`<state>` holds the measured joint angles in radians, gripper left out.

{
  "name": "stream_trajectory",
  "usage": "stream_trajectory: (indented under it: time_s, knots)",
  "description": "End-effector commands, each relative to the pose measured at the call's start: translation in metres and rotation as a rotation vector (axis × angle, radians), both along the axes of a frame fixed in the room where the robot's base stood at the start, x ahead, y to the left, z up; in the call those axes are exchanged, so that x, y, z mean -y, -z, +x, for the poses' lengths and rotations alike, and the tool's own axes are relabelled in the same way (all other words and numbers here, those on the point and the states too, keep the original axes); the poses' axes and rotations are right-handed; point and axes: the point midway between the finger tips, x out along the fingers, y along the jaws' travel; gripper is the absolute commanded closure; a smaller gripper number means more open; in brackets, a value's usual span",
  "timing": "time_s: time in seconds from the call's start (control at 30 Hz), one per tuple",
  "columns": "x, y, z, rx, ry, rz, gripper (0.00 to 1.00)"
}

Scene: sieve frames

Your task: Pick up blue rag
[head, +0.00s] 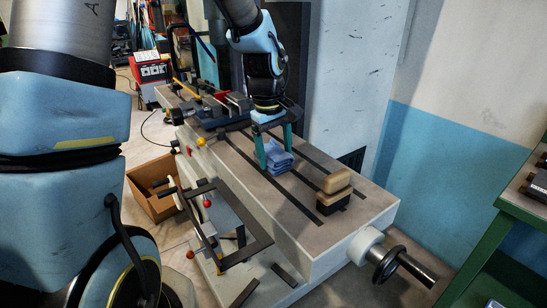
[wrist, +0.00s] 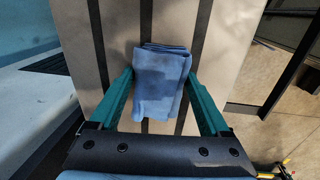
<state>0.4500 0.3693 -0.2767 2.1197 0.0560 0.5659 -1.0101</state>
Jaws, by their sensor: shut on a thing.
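The blue rag (head: 274,158) is a small folded cloth on the slotted machine table (head: 300,222). It also shows in the wrist view (wrist: 160,80), between the two green fingers. My gripper (head: 276,157) reaches down over it from above, with one finger on each side. The gripper is shut on the rag. The rag appears to be at table level; I cannot tell whether it is clear of the surface.
A brush with a tan top and dark lower part (head: 334,190) stands on the table to the right. A vise (head: 222,108) sits at the far left end. A handwheel (head: 388,264) sticks out at the near right. A cardboard box (head: 152,200) is on the floor.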

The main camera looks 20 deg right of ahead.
Motion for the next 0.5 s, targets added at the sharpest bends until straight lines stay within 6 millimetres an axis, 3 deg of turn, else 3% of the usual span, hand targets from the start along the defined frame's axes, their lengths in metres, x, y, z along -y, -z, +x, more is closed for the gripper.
stream_trajectory:
  time_s: [0.27, 0.5]
  knots:
    - [0.0, -0.004, 0.001, 0.002, 0.0, 0.0, 0.75]
    - [0.001, -0.043, 0.002, 0.007, -0.001, -0.004, 0.75]
